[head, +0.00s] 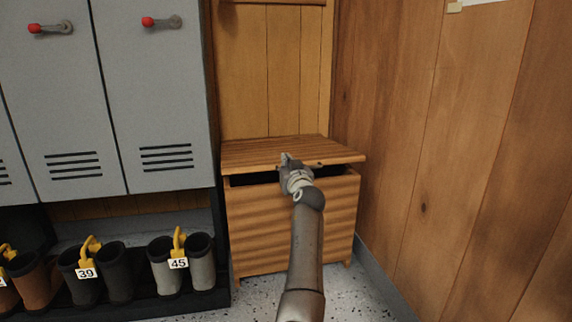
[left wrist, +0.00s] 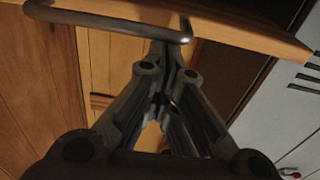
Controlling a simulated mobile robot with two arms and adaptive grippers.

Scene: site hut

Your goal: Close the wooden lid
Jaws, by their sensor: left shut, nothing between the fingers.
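The wooden lid (head: 240,153) lies on top of a wooden chest (head: 255,225) in the head view. It is nearly down, with a dark gap between its front edge and the chest front. My left gripper (head: 286,160) is shut and empty at the lid's front edge, near its middle. In the left wrist view, my left gripper's fingers (left wrist: 167,62) are together beside a bent metal handle (left wrist: 120,24) on the lid (left wrist: 235,20). I cannot tell whether they touch the lid. My right gripper is not in view.
Grey lockers (head: 150,90) stand left of the chest, above a dark rack of boots (head: 118,275) with numbered tags. A wood-panelled wall (head: 460,150) rises close on the right. Speckled floor (head: 355,295) is free in front of the chest.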

